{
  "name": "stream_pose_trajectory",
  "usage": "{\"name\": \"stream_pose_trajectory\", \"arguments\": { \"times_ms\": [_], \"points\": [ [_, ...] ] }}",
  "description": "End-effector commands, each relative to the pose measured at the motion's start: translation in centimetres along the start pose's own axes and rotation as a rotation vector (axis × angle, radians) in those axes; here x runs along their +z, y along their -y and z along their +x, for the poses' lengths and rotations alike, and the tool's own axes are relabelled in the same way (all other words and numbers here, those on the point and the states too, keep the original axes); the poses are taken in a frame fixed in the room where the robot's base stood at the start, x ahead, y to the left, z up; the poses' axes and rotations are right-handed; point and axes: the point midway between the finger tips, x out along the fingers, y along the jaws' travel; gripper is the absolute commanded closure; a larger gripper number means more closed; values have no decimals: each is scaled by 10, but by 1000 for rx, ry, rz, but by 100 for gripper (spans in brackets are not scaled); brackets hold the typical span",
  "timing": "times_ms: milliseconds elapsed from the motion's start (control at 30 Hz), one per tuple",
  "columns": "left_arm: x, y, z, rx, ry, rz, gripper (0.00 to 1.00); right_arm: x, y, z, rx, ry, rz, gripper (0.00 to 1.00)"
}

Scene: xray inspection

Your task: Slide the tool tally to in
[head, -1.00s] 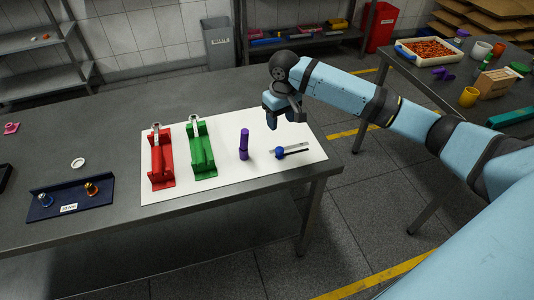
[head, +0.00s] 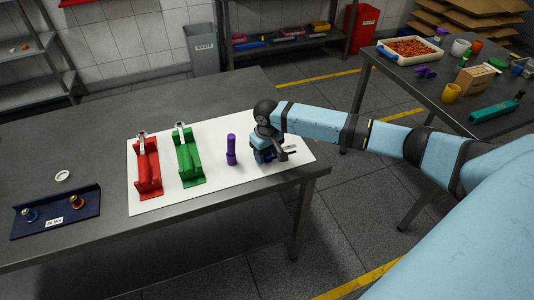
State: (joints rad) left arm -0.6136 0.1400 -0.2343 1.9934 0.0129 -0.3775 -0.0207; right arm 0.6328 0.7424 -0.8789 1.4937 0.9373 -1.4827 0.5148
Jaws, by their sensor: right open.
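The tool tally is a small flat slider on the white mat (head: 215,190), near the mat's right end. My right gripper (head: 268,160) is over it and hides most of it, including its blue knob. Only a thin grey and dark end of the tally (head: 290,150) shows to the right of the fingers. The right gripper is open, pointing down, low over the tally. I cannot tell whether the fingers touch the knob. My left gripper is not in view.
A green holder (head: 189,163) and a red holder (head: 147,175) stand further left. A navy tray (head: 85,208) lies at the far left. The table's front edge is close to the tally.

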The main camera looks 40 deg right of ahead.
Motion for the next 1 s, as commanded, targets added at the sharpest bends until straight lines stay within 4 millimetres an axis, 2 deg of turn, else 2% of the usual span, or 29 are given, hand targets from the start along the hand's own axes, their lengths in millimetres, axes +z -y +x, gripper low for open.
{"name": "stream_pose_trajectory", "arguments": {
  "times_ms": [267,500,633,733,1000],
  "points": [
    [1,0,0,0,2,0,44,0,0,2,0,0,0,46],
    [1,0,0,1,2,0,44,0,0,2,0,0,0,99],
    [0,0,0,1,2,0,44,0,-1,1,0,0,0,100],
    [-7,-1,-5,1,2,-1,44,4,-12,-1,1,3,3,100],
    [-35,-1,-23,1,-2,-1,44,20,-72,-2,1,4,5,100]
  ]
}}
